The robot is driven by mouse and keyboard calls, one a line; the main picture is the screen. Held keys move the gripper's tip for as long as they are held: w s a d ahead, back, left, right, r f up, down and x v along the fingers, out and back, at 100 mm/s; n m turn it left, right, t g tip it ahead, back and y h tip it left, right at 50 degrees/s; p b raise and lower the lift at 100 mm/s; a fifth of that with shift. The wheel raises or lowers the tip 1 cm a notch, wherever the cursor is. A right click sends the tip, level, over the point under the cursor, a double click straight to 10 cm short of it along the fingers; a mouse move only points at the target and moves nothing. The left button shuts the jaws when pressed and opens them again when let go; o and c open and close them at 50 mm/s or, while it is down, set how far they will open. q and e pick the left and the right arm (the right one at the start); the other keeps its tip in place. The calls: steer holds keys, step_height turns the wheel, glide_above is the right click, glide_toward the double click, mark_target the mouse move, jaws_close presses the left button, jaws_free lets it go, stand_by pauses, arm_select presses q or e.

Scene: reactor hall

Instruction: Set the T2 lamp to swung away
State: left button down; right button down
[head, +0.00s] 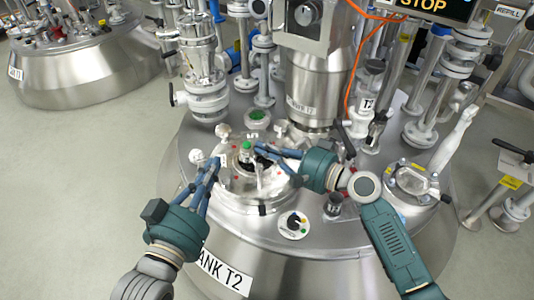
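Tank T2 (225,272) stands in front of me, with a round manway cover (252,198) on its top. A small fitting with a green top (247,146) stands over a dark round opening or glass in this cover; it may be the T2 lamp, but I cannot read a label on it. My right gripper (259,150) reaches in from the right, fingertips close together just right of the fitting. I cannot tell whether they touch it. My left gripper (214,163) points up at the cover's left edge, its fingertips close together left of the fitting.
A round dial (294,224) and a black knob (334,204) sit on the tank's front. A second hatch (413,183) is at right. The agitator drive (313,85), pipes and an orange cable (358,70) crowd the back. Floor at left (80,190) is clear.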

mark_target(253, 149)
steer(key=shift+w+a+f+n+g+y+b, duration=0.1)
steer(key=shift+a+n+g+y+b, duration=0.25)
steer(key=shift+n+g+b, duration=0.35)
arm_select(q)
steer(key=s+r+t+h, duration=0.1)
steer(key=s+r+t, duration=0.15)
steer(key=r, duration=0.25)
steer(key=s+r+t+h+b, duration=0.1)
steer(key=r+t, duration=0.2)
steer(key=r, duration=0.2)
steer(key=s+r+t+h, duration=0.1)
steer(key=s+r+t, duration=0.1)
steer(key=r, duration=0.3)
arm_select(e)
steer(key=shift+a+p, duration=0.4)
steer(key=shift+a, duration=0.8)
steer(key=shift+s+a, duration=0.2)
arm_select(q)
steer(key=w+f+g+y, duration=0.1)
steer(key=w+f+g, duration=0.2)
steer(key=f, duration=0.2)
steer(key=shift+w+d+f, duration=0.3)
steer(key=shift+w+d, duration=0.05)
steer(key=shift+w, duration=0.05)
